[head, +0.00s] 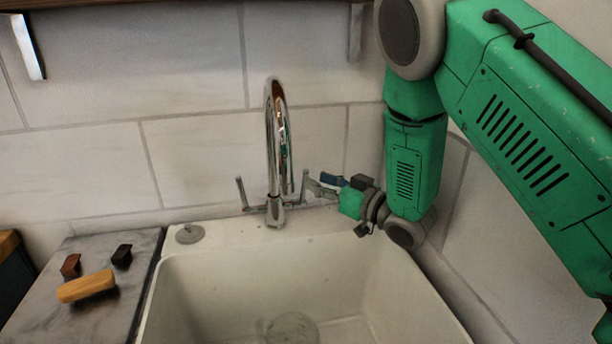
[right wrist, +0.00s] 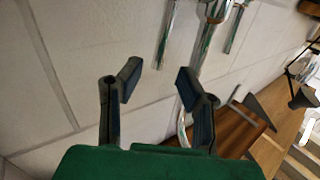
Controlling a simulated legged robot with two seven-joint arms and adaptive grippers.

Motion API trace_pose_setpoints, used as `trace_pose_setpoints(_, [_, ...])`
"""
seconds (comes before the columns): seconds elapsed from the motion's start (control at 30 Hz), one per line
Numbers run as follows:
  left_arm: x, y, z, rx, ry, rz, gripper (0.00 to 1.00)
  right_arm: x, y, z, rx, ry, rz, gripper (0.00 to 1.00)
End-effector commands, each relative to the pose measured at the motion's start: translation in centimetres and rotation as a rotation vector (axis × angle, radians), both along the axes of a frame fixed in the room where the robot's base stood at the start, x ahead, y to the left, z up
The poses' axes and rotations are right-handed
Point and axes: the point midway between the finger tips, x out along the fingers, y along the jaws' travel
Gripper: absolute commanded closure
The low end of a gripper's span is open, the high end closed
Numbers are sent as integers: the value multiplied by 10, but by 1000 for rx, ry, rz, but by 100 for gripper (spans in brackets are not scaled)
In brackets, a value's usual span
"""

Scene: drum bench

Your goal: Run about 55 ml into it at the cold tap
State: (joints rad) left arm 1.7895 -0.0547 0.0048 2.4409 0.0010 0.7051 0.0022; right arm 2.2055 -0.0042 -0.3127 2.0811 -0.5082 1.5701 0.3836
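The chrome tap (head: 277,150) stands behind the sink with its curved spout over the basin. It has a left lever (head: 241,193) and a right lever (head: 305,184); no hot or cold marking is legible. A round, clear vessel-like shape (head: 292,328) lies low in the sink, cut by the lower edge; I cannot tell its contents. My right gripper (head: 326,184) is beside the right lever. In the right wrist view, the right gripper (right wrist: 157,85) is open, fingers apart with nothing between them, and chrome tap parts (right wrist: 212,40) show beyond. My left gripper is not in view.
The white sink (head: 175,290) has a grey stopper-like disc (head: 189,234) on its back-left rim. A marble counter (head: 60,325) at left holds a wooden block (head: 86,286) and two small dark pieces. A tiled wall (head: 190,160) stands close behind the tap.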

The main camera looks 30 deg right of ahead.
Motion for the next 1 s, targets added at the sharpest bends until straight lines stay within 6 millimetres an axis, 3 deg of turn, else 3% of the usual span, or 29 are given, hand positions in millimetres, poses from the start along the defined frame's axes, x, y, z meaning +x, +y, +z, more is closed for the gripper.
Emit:
trace_pose_setpoints(0.3, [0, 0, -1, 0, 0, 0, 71, 40, 11, -1, 3, 0, -1, 68])
trace_pose_setpoints(0.63, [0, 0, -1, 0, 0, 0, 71, 45, 13, -1, 5, 1, -2, 68])
trace_pose_setpoints(0.67, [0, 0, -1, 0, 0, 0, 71, 45, 13, -1, 5, 1, -2, 72])
trace_pose_setpoints(0.73, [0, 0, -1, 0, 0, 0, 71, 45, 13, -1, 5, 1, -2, 96])
trace_pose_setpoints(0.77, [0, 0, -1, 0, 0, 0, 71, 45, 13, -1, 5, 1, -2, 100])
trace_pose_setpoints(1.0, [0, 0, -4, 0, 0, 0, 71, 44, 13, -2, 2, -10, -3, 100])
